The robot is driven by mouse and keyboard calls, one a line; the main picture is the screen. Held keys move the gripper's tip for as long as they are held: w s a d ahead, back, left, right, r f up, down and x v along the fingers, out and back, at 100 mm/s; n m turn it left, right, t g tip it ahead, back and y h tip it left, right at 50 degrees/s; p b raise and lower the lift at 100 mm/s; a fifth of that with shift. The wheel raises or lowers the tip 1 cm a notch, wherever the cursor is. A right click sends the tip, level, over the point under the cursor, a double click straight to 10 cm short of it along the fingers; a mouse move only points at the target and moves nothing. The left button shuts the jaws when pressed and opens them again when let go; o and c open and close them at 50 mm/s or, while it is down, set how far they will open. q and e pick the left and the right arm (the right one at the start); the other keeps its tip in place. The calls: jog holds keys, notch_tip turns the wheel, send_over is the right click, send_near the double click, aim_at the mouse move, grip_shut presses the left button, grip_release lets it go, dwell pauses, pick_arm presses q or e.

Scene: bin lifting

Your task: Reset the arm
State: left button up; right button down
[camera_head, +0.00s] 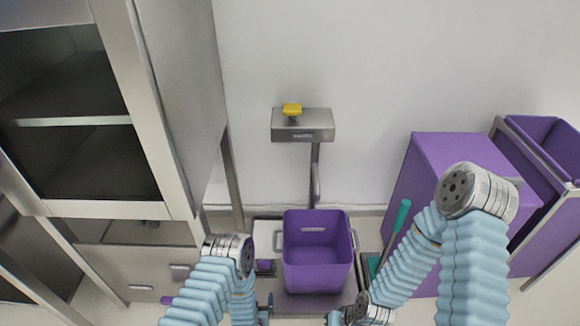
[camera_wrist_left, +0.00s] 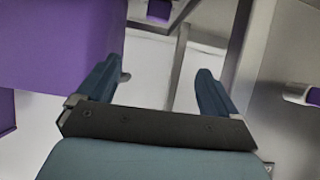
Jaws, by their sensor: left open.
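A purple bin (camera_head: 318,273) stands upright on the scale's platform in the head view, its inside empty as far as I can see. In the left wrist view the purple surface at upper left (camera_wrist_left: 55,45) looks like its side. My left gripper (camera_head: 267,304) is low, just left of the bin. In the left wrist view my left gripper (camera_wrist_left: 155,88) has its two dark fingers wide apart with nothing between them. My right gripper (camera_head: 336,319) is mostly cut off at the bottom edge, and its fingers cannot be made out.
The scale's display head (camera_head: 303,133) stands on a pole behind the bin, with a yellow item (camera_head: 292,109) on top. A metal cabinet (camera_head: 179,110) fills the left. A purple cabinet-like block (camera_head: 420,175) and another purple bin (camera_head: 545,135) in a frame stand right.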

pick_arm(q)
jog(key=s+r+g+h+b, duration=0.2)
jog(key=s+g+b, duration=0.1)
jog(key=s+g, duration=0.2)
jog(key=s+r+n+g+h+b, duration=0.1)
jog(key=s+r+g+h+b, duration=0.1)
jog(key=s+g, duration=0.4)
jog(key=shift+s+a+r+b, duration=0.2)
jog(key=shift+s+r+b, duration=0.55)
jog(key=shift+s, duration=0.3)
